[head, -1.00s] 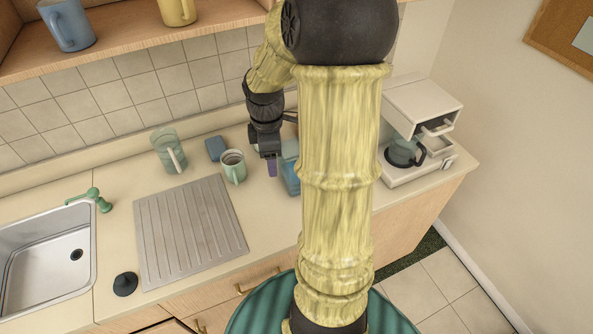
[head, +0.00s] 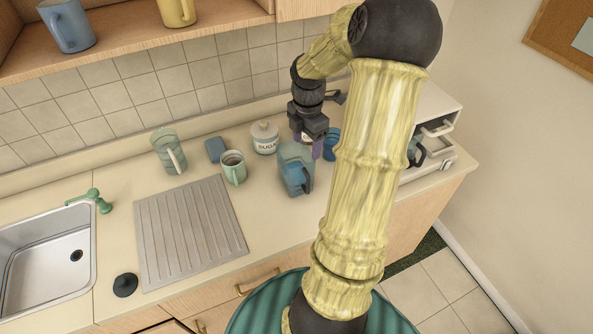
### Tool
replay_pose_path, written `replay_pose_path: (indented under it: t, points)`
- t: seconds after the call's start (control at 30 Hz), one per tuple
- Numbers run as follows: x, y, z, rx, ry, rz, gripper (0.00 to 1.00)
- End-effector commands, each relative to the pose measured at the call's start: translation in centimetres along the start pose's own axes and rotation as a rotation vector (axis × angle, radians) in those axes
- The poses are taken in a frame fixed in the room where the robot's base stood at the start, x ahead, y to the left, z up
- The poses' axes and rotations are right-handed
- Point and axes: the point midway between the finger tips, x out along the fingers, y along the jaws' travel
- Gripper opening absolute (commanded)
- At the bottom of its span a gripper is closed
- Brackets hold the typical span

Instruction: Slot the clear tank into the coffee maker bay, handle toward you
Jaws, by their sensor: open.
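A see-through bluish tank (head: 291,179) with a dark blue handle stands upright on the counter. Its handle is on the near right side. My gripper (head: 308,146) points down, open, at the tank's far right edge in the picture; I cannot tell whether it touches the tank. The white coffee maker (head: 432,103) stands at the counter's right end. My arm hides most of it, including much of its front; part of a dark-handled carafe (head: 415,152) shows in it. A clear, faintly banded pitcher (head: 163,143) with a pale handle stands further left.
A white sugar jar (head: 265,138), a green mug (head: 233,168) and a blue sponge (head: 215,150) stand left of the tank. A blue cup (head: 331,144) is right of my gripper. The ribbed drainboard (head: 190,232) is empty. The counter in front of the tank is clear.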

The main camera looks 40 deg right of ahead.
Motion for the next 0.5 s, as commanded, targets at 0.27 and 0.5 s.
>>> replay_pose_path:
  t: [0.27, 0.5]
  points:
    - [5.0, 0.0, -0.1, -0.002, 0.003, -0.003, 0.63]
    - [9.0, 0.0, -0.1, -0.002, 0.003, -0.002, 0.63]
